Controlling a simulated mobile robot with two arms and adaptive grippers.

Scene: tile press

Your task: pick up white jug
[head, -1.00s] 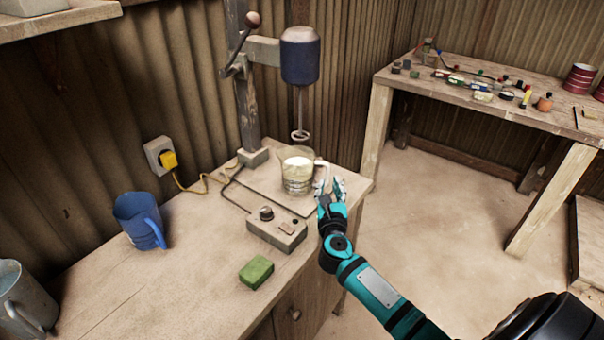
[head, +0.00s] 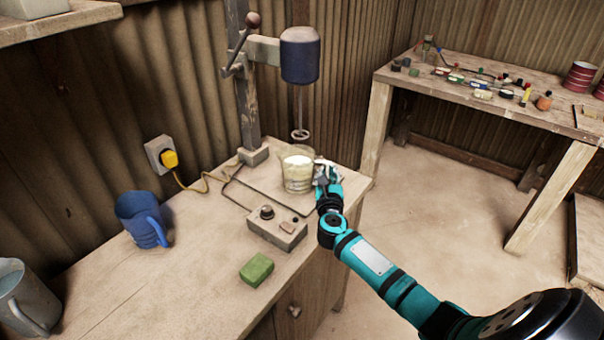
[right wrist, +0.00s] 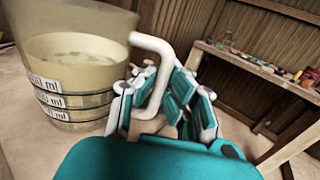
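The jug (head: 297,172) is a see-through measuring jug with pale, whitish contents and a white handle. It stands upright on the mixer's base board, below the stirrer. The right wrist view shows its side (right wrist: 75,75) with ml marks, and its white handle at the right. My right gripper (head: 327,172) is at the handle side of the jug. In the right wrist view, the fingers of this gripper (right wrist: 160,95) are apart, with the handle between them and a gap showing. My left gripper is not in view.
The mixer head (head: 300,56) and its stirrer hang above the jug. A control box (head: 277,228), a green sponge-like block (head: 257,270), a blue jug (head: 140,218) and a grey jug (head: 22,296) are on the bench. A second table (head: 490,102) stands right.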

